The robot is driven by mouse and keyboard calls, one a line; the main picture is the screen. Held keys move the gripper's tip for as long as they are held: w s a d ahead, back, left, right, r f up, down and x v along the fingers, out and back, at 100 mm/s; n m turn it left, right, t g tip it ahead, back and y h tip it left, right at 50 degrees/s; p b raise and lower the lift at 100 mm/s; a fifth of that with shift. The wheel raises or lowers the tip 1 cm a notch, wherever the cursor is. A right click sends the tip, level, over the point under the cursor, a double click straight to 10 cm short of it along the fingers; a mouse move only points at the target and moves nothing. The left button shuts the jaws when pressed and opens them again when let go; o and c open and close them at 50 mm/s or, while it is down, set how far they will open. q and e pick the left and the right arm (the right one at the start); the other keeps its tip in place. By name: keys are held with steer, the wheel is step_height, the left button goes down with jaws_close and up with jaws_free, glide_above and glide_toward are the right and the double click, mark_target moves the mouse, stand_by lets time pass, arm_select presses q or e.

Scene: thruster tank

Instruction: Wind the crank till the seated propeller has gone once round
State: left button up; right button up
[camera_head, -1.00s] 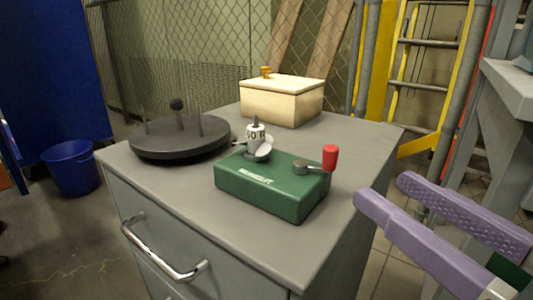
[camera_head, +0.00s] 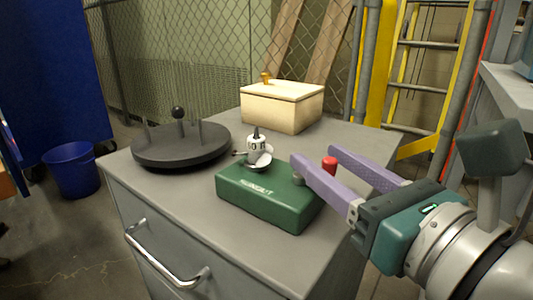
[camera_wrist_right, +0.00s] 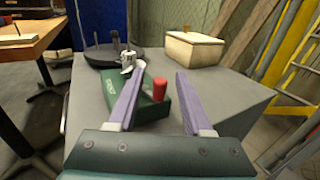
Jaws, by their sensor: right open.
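The green box (camera_head: 265,195) stands on the grey cabinet top. The white propeller (camera_head: 260,156) is seated on its upright post; it also shows in the right wrist view (camera_wrist_right: 127,60). The crank's red handle (camera_head: 329,166) stands upright at the right end of the box; the crank arm is mostly hidden behind a finger. My right gripper (camera_head: 314,154) is open, its purple fingers to either side of the red handle. In the right wrist view the handle (camera_wrist_right: 159,88) lies between the fingers, nearer the left one. I cannot tell whether they touch. My left gripper is not in view.
A dark round stand (camera_head: 180,146) with upright pegs is at the left of the cabinet top (camera_head: 190,200). A cream lidded box (camera_head: 282,108) stands at the back. A blue bin (camera_head: 72,170) is on the floor. The cabinet top's right side is bare.

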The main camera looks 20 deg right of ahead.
jaws_close()
stand_by(0.3)
stand_by(0.3)
